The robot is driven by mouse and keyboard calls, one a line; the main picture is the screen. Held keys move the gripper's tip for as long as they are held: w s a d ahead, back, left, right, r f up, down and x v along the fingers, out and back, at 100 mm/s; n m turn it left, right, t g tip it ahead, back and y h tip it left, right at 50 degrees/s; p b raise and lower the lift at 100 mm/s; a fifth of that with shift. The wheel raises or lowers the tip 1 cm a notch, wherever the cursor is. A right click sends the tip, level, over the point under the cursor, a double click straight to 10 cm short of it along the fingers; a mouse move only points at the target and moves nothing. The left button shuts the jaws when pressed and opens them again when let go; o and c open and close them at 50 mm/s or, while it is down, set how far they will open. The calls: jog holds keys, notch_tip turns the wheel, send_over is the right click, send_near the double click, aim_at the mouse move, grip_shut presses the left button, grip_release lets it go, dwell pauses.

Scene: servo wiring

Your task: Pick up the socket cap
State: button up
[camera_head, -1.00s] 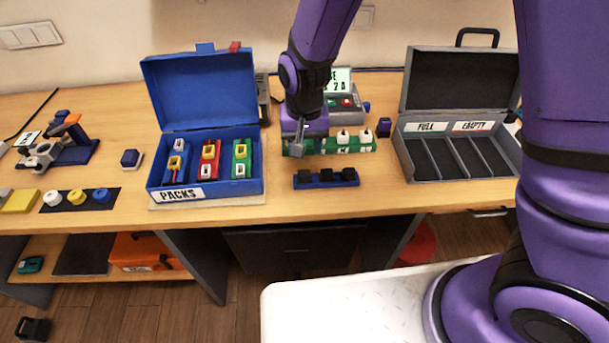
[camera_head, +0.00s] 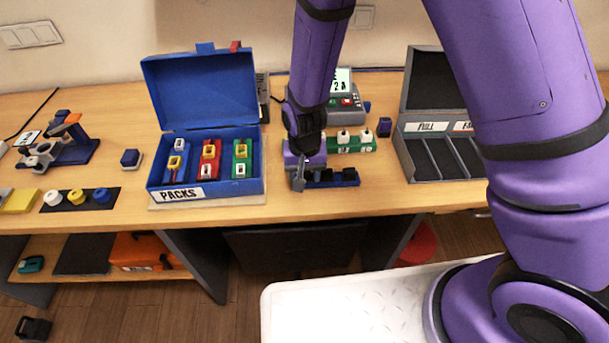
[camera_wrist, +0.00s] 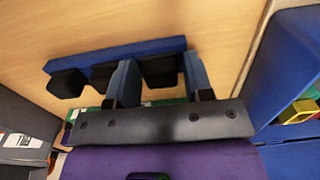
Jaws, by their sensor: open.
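A dark blue rack (camera_head: 346,184) with black socket caps (camera_head: 348,173) stands near the front of the bench. My gripper (camera_head: 299,186) is low over its left end, and the arm hides part of the rack. In the wrist view the blue rack (camera_wrist: 130,52) runs across the upper left with three black caps in a row. My gripper (camera_wrist: 159,64) is open, one finger on each side of the cap nearest the blue box (camera_wrist: 160,72). I cannot tell whether the fingers touch it.
A green rack (camera_head: 350,146) with white parts is behind the blue rack. The open blue PACKS box (camera_head: 228,186) is close on the left. A grey case (camera_head: 402,160) with compartments stands on the right. Bare bench lies in front of the blue rack.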

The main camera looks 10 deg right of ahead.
jog(key=c, duration=0.7)
jog(key=shift+r, duration=0.15)
